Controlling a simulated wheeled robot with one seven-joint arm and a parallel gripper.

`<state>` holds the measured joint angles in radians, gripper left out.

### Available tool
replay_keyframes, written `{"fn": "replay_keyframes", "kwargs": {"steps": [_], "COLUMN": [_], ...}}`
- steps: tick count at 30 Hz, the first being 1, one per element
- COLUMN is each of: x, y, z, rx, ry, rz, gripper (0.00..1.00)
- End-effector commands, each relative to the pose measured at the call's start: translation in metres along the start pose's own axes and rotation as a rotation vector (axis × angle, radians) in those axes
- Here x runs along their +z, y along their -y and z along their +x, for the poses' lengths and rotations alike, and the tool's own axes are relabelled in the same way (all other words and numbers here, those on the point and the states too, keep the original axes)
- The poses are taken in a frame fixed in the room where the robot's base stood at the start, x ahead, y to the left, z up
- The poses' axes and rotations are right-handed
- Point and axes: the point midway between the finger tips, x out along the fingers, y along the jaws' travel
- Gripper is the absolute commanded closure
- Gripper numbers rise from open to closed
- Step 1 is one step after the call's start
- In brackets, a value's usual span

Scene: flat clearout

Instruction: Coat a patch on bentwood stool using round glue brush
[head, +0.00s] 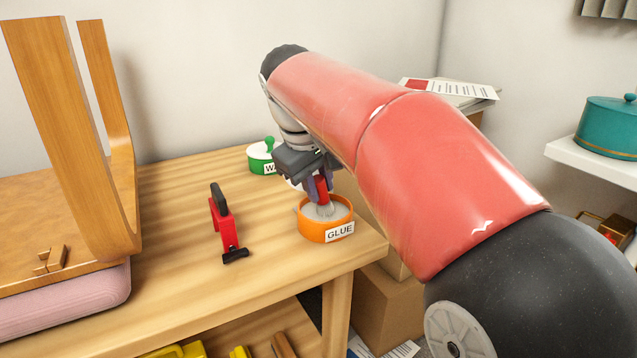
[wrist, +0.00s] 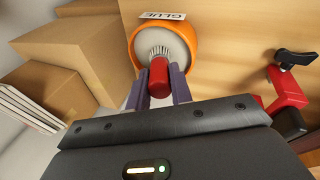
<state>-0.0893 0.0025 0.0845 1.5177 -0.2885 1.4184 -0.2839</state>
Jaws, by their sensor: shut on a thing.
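My gripper (head: 318,188) is shut on the round glue brush (head: 323,193), holding it by its red handle. In the wrist view the red handle (wrist: 159,78) sits between the two purple-grey fingers, and the bristles point into the orange glue pot (head: 315,230). The bristles (head: 325,210) are down inside the pot's rim at the pale glue; how deep they reach I cannot tell. The pot carries a GLUE label and stands near the table's right corner. The bentwood stool (head: 72,130) lies at the left with its legs up and its pink padded seat beneath.
A red clamp (head: 222,222) with black ends stands between the stool and the pot; it also shows in the wrist view (wrist: 284,95). A green pot (head: 262,158) stands behind my gripper. Cardboard boxes (head: 385,308) stand beside the table. Bare tabletop lies around the clamp.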

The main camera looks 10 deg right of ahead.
Motion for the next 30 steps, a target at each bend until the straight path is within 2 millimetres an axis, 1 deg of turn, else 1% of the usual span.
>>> {"fn": "replay_keyframes", "kwargs": {"steps": [2,5,12,16,30], "x": [0.001,0.0,-0.002,-0.004,-0.008], "y": [0.001,0.0,-0.008,-0.01,-0.022], "z": [0.003,-0.002,-0.023,-0.029,-0.062], "rx": [-0.004,-0.004,-0.003,-0.001,-0.001], "ry": [0.007,0.007,0.005,0.002,0.001], "rz": [-0.001,-0.002,-0.001,-0.001,-0.001], "gripper": [1.0,1.0,1.0,1.0,1.0]}}
